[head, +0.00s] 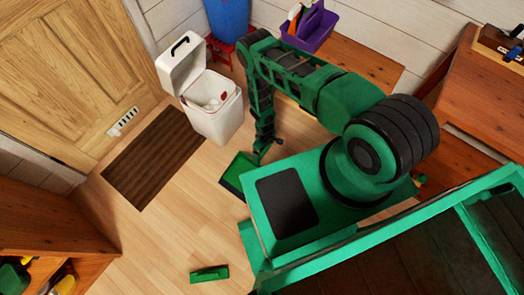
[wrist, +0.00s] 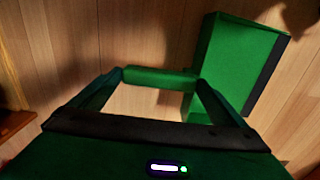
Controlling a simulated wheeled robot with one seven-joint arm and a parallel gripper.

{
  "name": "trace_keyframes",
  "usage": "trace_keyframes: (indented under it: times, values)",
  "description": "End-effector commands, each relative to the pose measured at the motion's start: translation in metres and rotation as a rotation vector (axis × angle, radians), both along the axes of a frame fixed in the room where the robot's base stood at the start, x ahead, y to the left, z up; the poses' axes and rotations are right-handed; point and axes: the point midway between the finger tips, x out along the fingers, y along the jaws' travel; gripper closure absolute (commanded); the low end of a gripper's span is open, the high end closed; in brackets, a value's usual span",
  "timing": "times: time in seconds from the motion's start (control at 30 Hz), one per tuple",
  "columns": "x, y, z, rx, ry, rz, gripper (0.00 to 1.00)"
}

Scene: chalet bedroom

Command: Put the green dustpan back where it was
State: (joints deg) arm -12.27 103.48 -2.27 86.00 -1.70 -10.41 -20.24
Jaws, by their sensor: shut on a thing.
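The green dustpan (head: 236,171) shows in the head view at or just above the wooden floor, below my forearm and right of the dark doormat. My gripper (head: 262,156) is at its handle end. In the wrist view my gripper (wrist: 160,82) is shut on the handle, and the dustpan's wide pan (wrist: 236,62) extends to the upper right with a dark front edge. I cannot tell whether the pan touches the floor.
A brown doormat (head: 153,158) lies by the wooden door (head: 70,65). An open white bin (head: 215,108) stands beyond the dustpan, near a blue bucket (head: 228,18) and a purple caddy (head: 312,25). A small green object (head: 209,273) lies on the otherwise open floor in front.

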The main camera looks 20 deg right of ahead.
Motion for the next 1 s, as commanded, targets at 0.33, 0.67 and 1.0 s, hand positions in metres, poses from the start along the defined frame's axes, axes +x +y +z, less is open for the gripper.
trace_keyframes:
  times: [0.33, 0.67, 1.0]
  values:
    - [0.000, 0.008, -0.034, 0.000, 0.001, 0.018, 0.31]
    - [0.001, 0.011, -0.042, 0.000, -0.001, 0.022, 0.31]
    - [0.000, 0.011, -0.043, 0.000, 0.000, 0.022, 0.00]
